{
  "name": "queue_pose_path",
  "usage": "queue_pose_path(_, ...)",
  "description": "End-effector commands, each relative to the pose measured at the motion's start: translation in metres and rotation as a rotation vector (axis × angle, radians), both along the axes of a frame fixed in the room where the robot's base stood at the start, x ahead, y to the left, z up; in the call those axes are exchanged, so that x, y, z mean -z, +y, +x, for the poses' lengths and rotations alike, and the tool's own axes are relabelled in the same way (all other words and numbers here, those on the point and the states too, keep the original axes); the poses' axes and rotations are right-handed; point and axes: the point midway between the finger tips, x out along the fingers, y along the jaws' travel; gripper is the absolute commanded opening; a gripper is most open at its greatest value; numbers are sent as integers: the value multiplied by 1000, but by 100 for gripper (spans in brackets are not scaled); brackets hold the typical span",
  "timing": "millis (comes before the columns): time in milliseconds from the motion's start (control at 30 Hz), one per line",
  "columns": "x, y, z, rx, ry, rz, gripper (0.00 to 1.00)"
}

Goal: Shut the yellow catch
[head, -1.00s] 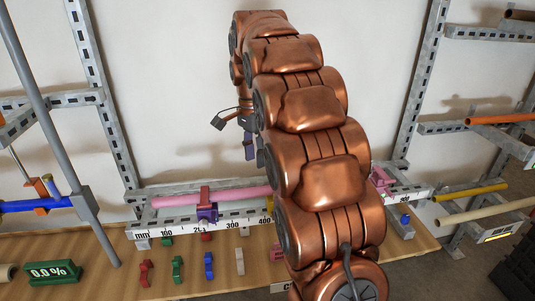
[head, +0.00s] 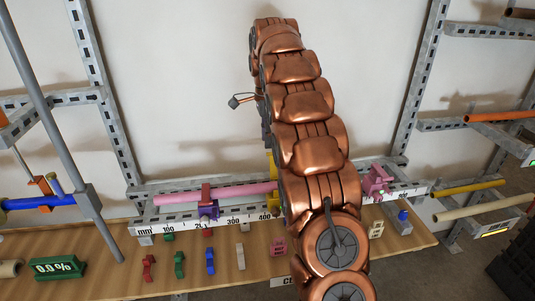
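A yellow part (head: 272,165), which looks like the yellow catch, shows as a narrow strip at the left edge of my arm, behind the ruler rail. It stands up above the rail; most of it is hidden by my arm, so I cannot tell how far open it is. My gripper (head: 266,128) is mostly hidden behind my arm, above the yellow part and apart from it as far as I can see. Its fingers do not show clearly. A pink pipe (head: 245,190) lies along the rail and runs behind my arm.
A purple clamp with a red top (head: 208,209) sits on the pink pipe, and a pink clamp (head: 376,181) stands at right. The ruler rail (head: 180,225) has small coloured pieces below it, including a blue one (head: 210,261). A grey post (head: 62,130) slants at left.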

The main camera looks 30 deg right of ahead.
Motion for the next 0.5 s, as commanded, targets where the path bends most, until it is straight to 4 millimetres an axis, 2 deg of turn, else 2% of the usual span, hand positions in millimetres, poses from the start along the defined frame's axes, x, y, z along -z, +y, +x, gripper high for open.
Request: queue_pose_path(500,43,2,-4,0,6,4,39)
